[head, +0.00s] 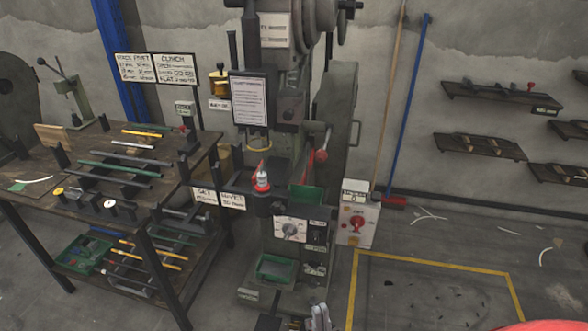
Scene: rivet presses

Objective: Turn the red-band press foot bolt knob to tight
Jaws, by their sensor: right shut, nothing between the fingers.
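A tall dark green press (290,110) stands in the middle against the wall. A small red and white piece (262,177) sits on its work arm. A grey round knob (290,231) is on a white plate on the press front; I cannot tell its setting. I cannot make out which knob is the foot bolt knob, or a clear red band on the press. My right gripper (320,317) shows at the bottom edge, in front of the press base, shut and empty. It is apart from the grey knob. My left gripper is not in view.
A dark workbench (62,205) with rods and tools stands on the left. A white box with a red knob (357,222) stands right of the press. A green tray (276,268) is low on the press. Yellow lines (432,259) mark mostly clear floor on the right.

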